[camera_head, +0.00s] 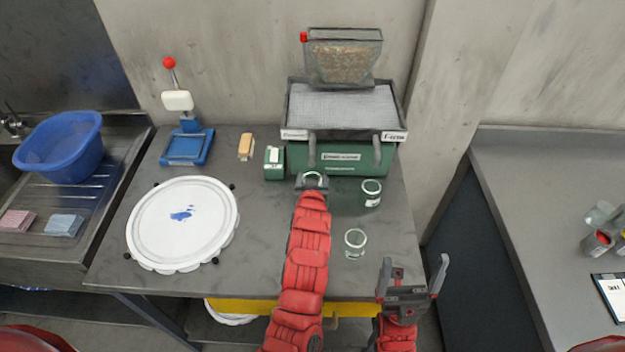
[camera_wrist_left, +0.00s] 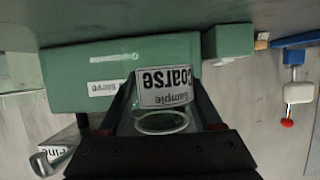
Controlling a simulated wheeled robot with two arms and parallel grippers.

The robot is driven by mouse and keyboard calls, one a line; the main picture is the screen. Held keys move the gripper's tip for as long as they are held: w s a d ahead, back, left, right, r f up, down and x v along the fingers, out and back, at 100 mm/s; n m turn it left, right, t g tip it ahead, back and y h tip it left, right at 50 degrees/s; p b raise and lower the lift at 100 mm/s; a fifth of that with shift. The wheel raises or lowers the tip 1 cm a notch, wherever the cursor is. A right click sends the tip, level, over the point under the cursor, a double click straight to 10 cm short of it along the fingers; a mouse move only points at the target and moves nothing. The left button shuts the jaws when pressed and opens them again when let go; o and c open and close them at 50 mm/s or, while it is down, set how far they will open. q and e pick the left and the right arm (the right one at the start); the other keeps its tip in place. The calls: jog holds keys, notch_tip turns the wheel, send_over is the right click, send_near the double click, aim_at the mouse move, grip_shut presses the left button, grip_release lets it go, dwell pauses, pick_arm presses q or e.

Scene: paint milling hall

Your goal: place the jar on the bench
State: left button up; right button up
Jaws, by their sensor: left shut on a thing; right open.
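My left gripper (camera_head: 313,181) is shut on a clear glass jar (camera_head: 314,176), in front of the green sieve machine. In the left wrist view, which is upside down, the jar (camera_wrist_left: 165,108) sits between the two fingers, with a white label reading "Sample coarse". I cannot tell whether its base touches the grey bench (camera_head: 270,262). A second labelled jar (camera_head: 371,193) stands on the bench to the right, and a third clear jar (camera_head: 355,242) stands nearer the front. My right gripper (camera_head: 412,280) is open and empty at the bench's front right.
The green sieve machine (camera_head: 343,158) carries a mesh tray and a hopper (camera_head: 344,62) of grains. A small green box (camera_head: 274,163), a tan-topped block (camera_head: 246,146) and a blue stand (camera_head: 187,147) are left of it. A round white plate (camera_head: 183,240) fills the bench's left.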

pick_arm(q)
jog(key=shift+w+r, duration=0.1)
jog(key=shift+w, duration=0.3)
jog(key=shift+w+f, duration=0.1)
jog(key=shift+f, duration=0.1)
notch_tip(320, 180, down, 3)
jog(key=shift+r+p, duration=0.1)
jog(key=shift+p, duration=0.75)
jog(key=shift+f, duration=0.25)
jog(key=shift+f+b, duration=0.2)
jog(key=shift+b, duration=0.1)
jog(key=o, duration=1.4)
jog(key=shift+c, duration=0.2)
jog(key=shift+r, duration=0.1)
